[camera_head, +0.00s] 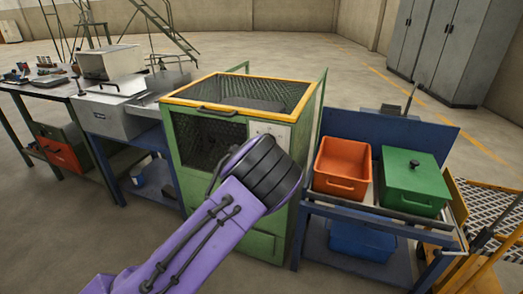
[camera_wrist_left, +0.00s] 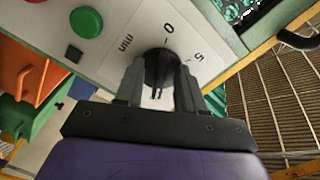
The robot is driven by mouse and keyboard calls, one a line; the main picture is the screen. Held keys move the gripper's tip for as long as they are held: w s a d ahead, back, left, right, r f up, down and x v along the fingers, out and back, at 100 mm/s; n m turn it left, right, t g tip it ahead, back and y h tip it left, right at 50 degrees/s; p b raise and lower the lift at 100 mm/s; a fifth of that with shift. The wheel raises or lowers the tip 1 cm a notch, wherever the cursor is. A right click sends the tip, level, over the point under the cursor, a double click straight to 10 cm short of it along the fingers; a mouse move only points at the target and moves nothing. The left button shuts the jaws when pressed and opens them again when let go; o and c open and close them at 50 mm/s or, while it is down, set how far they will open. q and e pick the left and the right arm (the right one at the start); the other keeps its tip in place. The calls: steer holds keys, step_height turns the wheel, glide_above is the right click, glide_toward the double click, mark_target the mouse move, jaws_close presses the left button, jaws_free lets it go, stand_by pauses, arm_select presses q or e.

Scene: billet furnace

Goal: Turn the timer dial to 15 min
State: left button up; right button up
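The timer dial (camera_wrist_left: 160,66) is a round black knob on the furnace's pale control panel. In the left wrist view, the panel bears the marks 0, 5 and min around it. My left gripper (camera_wrist_left: 161,82) has one finger on each side of the dial. The fingers are apart, but whether they press on the knob cannot be told. The pointer is largely hidden between the fingers. In the head view, my purple left arm crosses the panel (camera_head: 271,130) and its dark wrist hides the dial and fingers. My right gripper does not show.
A green button (camera_wrist_left: 86,22) and a red button (camera_wrist_left: 74,54) sit on the panel beside the dial. The green furnace (camera_head: 200,85) has a yellow-rimmed top. An orange bin (camera_head: 342,165) and a green lidded box (camera_head: 413,181) stand to its right, a work table (camera_head: 18,88) to its left.

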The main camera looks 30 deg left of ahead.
arm_select(q)
steer(key=p+v, duration=0.2)
steer(key=v, duration=0.8)
steer(key=shift+s, duration=0.15)
steer(key=shift+a, duration=0.1)
steer(key=s+d+f+n+g+y+p, duration=0.1)
steer(key=s+d+f+n+g+p, duration=0.1)
steer(key=s+f+n+g, duration=1.25)
steer(key=s+d+f, duration=0.2)
steer(key=s+f, duration=0.1)
steer(key=s, duration=0.4)
steer(key=s+d+f+n+h+p, duration=0.1)
steer(key=s+d+f, duration=0.2)
steer(key=s, duration=0.5)
steer(key=s+d+f+h+p, duration=0.1)
steer(key=s+d+f, duration=0.2)
steer(key=s+f, duration=0.2)
steer(key=shift+s+f, duration=0.15)
steer(key=shift+s, duration=1)
steer(key=shift+n, duration=0.25)
